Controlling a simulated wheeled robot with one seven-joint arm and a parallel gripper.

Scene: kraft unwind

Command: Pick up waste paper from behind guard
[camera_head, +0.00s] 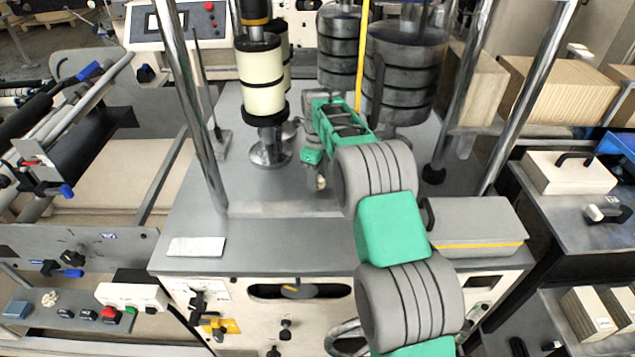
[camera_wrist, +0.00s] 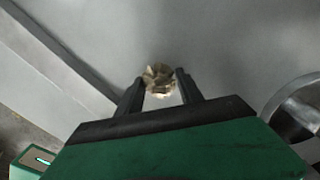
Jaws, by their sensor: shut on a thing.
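The waste paper (camera_wrist: 159,80) is a small crumpled tan ball, seen between my fingertips in the wrist view. My gripper (camera_wrist: 160,88) is shut on it, with one dark finger on each side. In the head view the paper (camera_head: 321,183) shows as a small pale spot just below my gripper, low over the grey machine top. My green and grey arm reaches in from the lower right and hides part of the gripper. The guard is not clearly identifiable; upright metal posts (camera_head: 185,100) frame the machine top.
A cream-banded roller on a round metal foot (camera_head: 263,80) stands left of my gripper. Dark stacked cylinders (camera_head: 405,65) stand behind it. A grey box (camera_head: 478,222) lies right of my arm, and a white card (camera_head: 196,247) lies front left. The front middle of the top is clear.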

